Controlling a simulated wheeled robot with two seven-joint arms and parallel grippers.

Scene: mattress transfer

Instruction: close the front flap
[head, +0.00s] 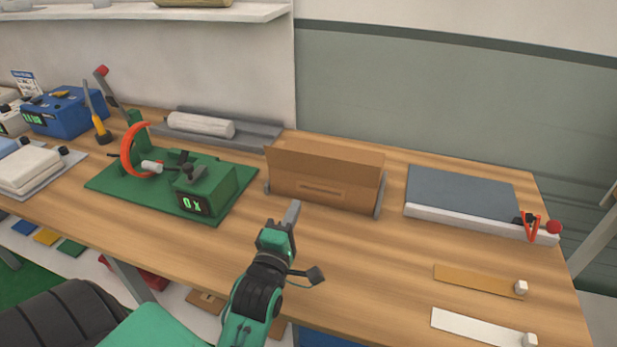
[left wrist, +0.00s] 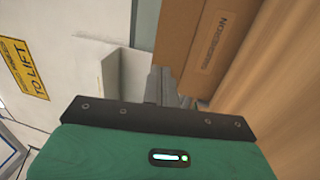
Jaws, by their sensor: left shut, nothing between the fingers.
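A brown cardboard box (head: 345,186) stands on the wooden bench at the centre, with printing on its front. An upper cardboard panel (head: 325,155) rises above that front. I cannot tell for sure which panel is the front flap or how far it is folded. My left gripper (head: 291,213) is shut and empty, just in front of the box's lower left part, with its fingers pointing up the picture. In the left wrist view the box (left wrist: 222,50) is close beside the fingers (left wrist: 165,88); I cannot tell whether they touch. My right gripper is not in view.
Grey brackets (head: 380,196) flank the box. Left of it is a green machine (head: 233,186) with a display; behind it lies a white roll (head: 200,125). At right are a blue-grey pad (head: 460,190), a tan strip (head: 475,279) and a white strip (head: 475,327). Bare bench lies before the box.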

